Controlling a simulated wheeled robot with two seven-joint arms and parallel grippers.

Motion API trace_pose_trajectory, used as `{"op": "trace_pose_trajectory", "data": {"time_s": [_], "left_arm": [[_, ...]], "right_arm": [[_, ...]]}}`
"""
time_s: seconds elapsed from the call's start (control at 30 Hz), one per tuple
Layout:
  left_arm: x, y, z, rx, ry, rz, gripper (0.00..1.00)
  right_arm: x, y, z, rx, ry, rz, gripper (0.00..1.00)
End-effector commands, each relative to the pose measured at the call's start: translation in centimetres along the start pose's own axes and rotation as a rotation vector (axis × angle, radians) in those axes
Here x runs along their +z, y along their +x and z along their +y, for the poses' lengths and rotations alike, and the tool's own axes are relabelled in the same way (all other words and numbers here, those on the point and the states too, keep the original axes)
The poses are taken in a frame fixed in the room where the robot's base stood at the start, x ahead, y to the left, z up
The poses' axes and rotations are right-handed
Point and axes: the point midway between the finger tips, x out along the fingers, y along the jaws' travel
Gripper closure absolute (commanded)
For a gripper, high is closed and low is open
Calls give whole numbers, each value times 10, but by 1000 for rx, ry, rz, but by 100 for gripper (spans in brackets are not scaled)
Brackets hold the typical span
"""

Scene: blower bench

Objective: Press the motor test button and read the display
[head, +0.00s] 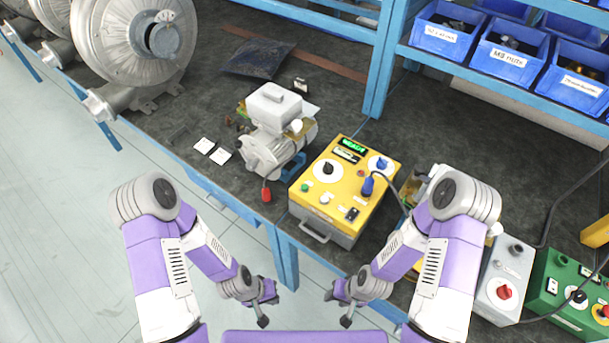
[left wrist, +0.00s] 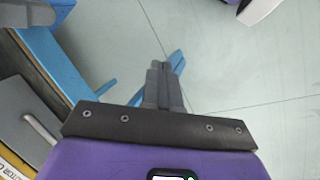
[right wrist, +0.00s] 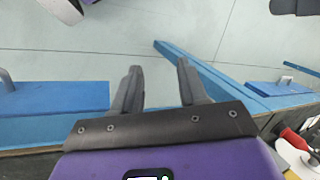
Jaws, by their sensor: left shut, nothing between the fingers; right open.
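The yellow test box (head: 341,188) stands near the bench's front edge, with a lit green display (head: 353,145) at its top. Its digits are too small to read. I cannot tell which is the motor test button. My left gripper (head: 264,306) is shut and empty, in front of the bench; its closed fingers show in the left wrist view (left wrist: 162,82). My right gripper (head: 345,297) is open and empty, also off the bench; its parted fingers show in the right wrist view (right wrist: 158,88).
Grey (head: 502,280) and green (head: 560,292) boxes stand at right. Blue bins (head: 506,52) line the shelf.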

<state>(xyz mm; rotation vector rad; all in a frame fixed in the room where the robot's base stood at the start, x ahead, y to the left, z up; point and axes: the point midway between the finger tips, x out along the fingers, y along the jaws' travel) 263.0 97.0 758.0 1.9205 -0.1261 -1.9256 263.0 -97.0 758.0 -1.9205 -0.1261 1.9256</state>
Motion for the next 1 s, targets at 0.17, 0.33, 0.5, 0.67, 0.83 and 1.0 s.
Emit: {"op": "trace_pose_trajectory", "data": {"time_s": [0.17, 0.33, 0.5, 0.67, 0.83, 1.0], "left_arm": [[-1, -1, 1, 0, -6, 2, 100], [-38, -17, 20, 10, -151, 78, 100], [-118, -62, 76, 100, -512, 232, 100], [-187, -120, 143, 276, -888, 327, 100], [-232, -176, 205, 470, -1194, 340, 100], [-253, -210, 241, 590, -1368, 313, 100]], "right_arm": [[1, -1, 0, 0, 1, -2, 45], [1, -15, -5, 0, 1, -1, 36], [2, -44, -16, 0, 0, 0, 36], [3, -68, -25, 0, 0, 0, 36], [4, -86, -32, 0, 0, 0, 36], [4, -94, -35, 0, 0, -1, 36]]}}
